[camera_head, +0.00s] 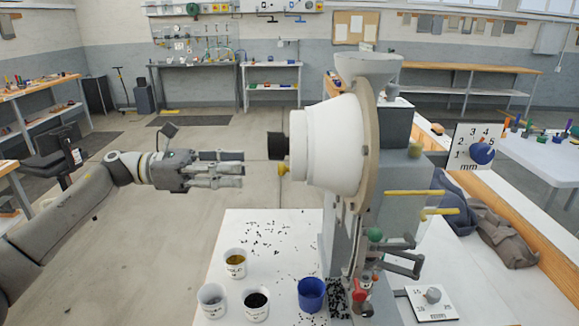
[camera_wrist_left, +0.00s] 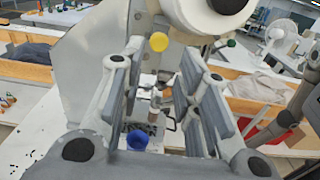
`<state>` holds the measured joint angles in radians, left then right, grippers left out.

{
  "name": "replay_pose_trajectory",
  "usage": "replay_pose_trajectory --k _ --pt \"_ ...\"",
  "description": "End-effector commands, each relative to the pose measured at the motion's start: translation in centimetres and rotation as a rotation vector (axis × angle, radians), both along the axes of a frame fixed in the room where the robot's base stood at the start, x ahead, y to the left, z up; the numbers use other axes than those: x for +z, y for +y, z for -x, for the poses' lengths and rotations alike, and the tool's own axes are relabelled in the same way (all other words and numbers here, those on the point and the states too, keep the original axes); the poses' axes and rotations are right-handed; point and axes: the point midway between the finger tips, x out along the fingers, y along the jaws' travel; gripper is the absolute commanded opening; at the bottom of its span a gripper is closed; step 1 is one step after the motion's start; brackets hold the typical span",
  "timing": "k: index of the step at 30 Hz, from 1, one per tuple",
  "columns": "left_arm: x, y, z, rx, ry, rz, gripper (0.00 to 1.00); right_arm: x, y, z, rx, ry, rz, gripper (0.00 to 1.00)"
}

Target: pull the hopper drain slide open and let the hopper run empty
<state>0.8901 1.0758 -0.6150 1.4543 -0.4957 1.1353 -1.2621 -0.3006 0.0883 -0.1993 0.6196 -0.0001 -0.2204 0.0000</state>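The hopper (camera_head: 325,145) is a large white cone on a tan disc, on the upper part of the press, with a dark cap on its left. A small yellow knob (camera_head: 284,169) sits under its left end, probably the drain slide's; it also shows in the left wrist view (camera_wrist_left: 158,41). My left gripper (camera_head: 243,169) is open and empty, left of the knob and apart from it. In the left wrist view the knob lies beyond the gap between the fingers (camera_wrist_left: 152,60). A blue cup (camera_head: 311,296) stands on the table below. The hopper's contents are hidden. My right gripper is not identifiable.
White cups (camera_head: 235,265) with small parts stand on the white table (camera_head: 245,222), among scattered black pieces. A funnel (camera_head: 368,66) tops the press. Two yellow rods (camera_head: 415,193) and a dial panel (camera_head: 477,148) are to the right. Space around my left gripper is clear.

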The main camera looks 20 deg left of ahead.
Motion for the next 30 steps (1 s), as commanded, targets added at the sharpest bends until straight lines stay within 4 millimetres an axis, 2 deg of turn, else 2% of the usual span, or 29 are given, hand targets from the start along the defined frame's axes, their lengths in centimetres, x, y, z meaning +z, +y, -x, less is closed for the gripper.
replay_pose_trajectory --k 9,15,20,28,30 --pt "0.6 -5.9 -1.6 -0.003 0.003 0.006 0.31 3.5 1.2 0.0 -0.005 -0.001 -0.015 0.86" --pt "0.4 -8.4 -2.5 0.0 0.004 0.007 0.31 4.7 1.3 0.0 -0.005 -0.002 -0.016 0.86" --pt "0.2 -9.3 -2.7 0.001 0.003 0.006 0.31 5.0 1.2 -0.1 -0.004 -0.001 -0.014 0.86" --pt "0.1 -9.4 -2.8 0.002 0.003 0.006 0.31 5.0 0.6 -0.1 -0.001 -0.001 -0.008 0.86" --pt "0.1 -9.4 -2.8 0.002 0.003 0.006 0.22 5.0 0.5 -0.1 -0.001 -0.002 -0.007 0.86"
